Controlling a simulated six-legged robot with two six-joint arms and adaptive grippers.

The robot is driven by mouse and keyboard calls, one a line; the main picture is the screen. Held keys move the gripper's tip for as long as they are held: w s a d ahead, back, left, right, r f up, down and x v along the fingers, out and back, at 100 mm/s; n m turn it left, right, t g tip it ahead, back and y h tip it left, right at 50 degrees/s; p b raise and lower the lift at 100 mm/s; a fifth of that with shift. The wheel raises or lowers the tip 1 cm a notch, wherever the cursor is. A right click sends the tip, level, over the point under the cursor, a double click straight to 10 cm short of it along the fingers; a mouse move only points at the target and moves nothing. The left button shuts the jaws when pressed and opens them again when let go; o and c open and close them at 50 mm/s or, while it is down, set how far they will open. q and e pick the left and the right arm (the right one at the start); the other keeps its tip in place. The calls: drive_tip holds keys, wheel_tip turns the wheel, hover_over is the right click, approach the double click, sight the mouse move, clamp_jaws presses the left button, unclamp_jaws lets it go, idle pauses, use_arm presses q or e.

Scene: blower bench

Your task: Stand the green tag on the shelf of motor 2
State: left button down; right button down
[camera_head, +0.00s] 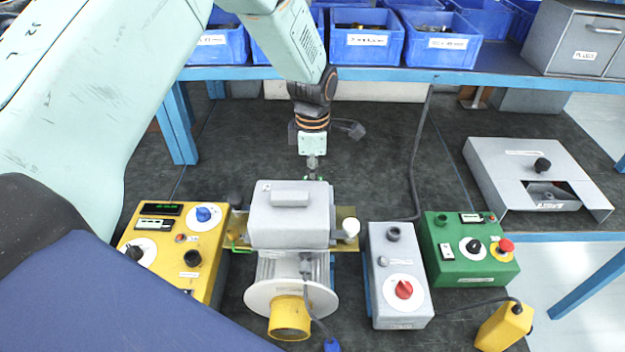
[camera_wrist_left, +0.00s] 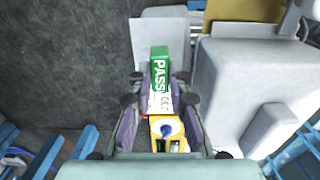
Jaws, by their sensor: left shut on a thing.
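The green tag (camera_wrist_left: 160,70) has a green upper part reading "PASS" and a white lower part. In the left wrist view it is held between the dark pads of my left gripper (camera_wrist_left: 160,105). In the head view my left gripper (camera_head: 313,172) points down at the far edge of the motor's grey box (camera_head: 290,215), and the tag there is mostly hidden. A pale grey plate (camera_wrist_left: 145,42) shows behind the tag, next to the motor box; I cannot tell whether the tag touches it. No motor number is readable. My right gripper is not in view.
A yellow control box (camera_head: 165,245) is left of the motor; a grey box (camera_head: 385,245) and green box (camera_head: 440,260) are right. A cable (camera_head: 418,150) runs behind. Blue bins (camera_head: 366,45) line the back shelf. Dark mat behind the motor is mostly clear.

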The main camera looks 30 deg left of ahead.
use_arm(q)
drive_tip(key=shift+d+f, duration=0.2)
drive_tip(key=shift+f, duration=0.9)
drive_tip(key=shift+w+a+f, duration=0.25)
drive_tip(key=shift+w, duration=0.05)
drive_tip(key=c, duration=1.6)
unclamp_jaws()
drive_tip(key=shift+s+a, duration=0.1)
drive_tip(key=shift+a, duration=0.05)
drive_tip(key=o, duration=0.3)
drive_tip(key=shift+s+d+r, duration=0.2)
drive_tip(key=shift+d+r, duration=0.05)
drive_tip(key=shift+d, duration=0.1)
drive_tip(key=shift+o, duration=0.2)
drive_tip(key=shift+w+f, duration=0.1)
drive_tip(key=shift+w, duration=0.1)
drive_tip(key=shift+w+a+r, duration=0.15)
drive_tip(key=shift+a+r, duration=0.1)
drive_tip(key=shift+r, duration=0.1)
drive_tip(key=r, duration=0.4)
drive_tip(key=r+b, duration=0.1)
drive_tip(key=r, duration=0.4)
drive_tip(key=shift+s+d+r, duration=0.15)
drive_tip(key=shift+s+r, duration=0.05)
drive_tip(key=shift+r, duration=1)
